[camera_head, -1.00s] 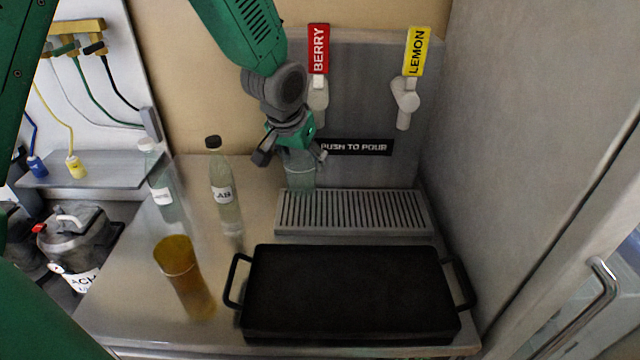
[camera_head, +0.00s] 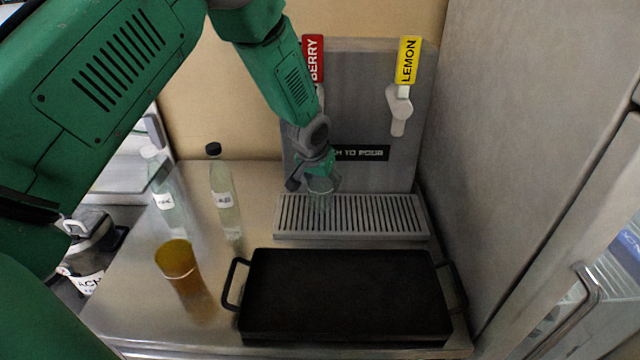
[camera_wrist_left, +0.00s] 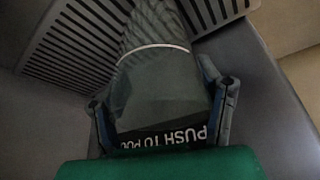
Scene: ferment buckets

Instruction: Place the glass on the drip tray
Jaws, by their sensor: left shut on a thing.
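A clear glass (camera_head: 321,192) is held by my left gripper (camera_head: 315,178) over the left part of the drip tray (camera_head: 410,215), below the red BERRY tap handle. Whether its base touches the grate cannot be told. In the left wrist view the glass (camera_wrist_left: 160,75) fills the middle between the two fingers of my left gripper (camera_wrist_left: 165,110), which are shut on it. The slotted drip tray (camera_wrist_left: 80,40) shows behind it there. My right gripper is not in view.
A black griddle tray (camera_head: 345,295) lies in front of the drip tray. Two bottles (camera_head: 224,195) and an amber cup (camera_head: 178,262) stand to the left. The dispenser panel (camera_head: 360,120) rises behind, with a yellow LEMON handle (camera_head: 409,60). A grey wall bounds the right.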

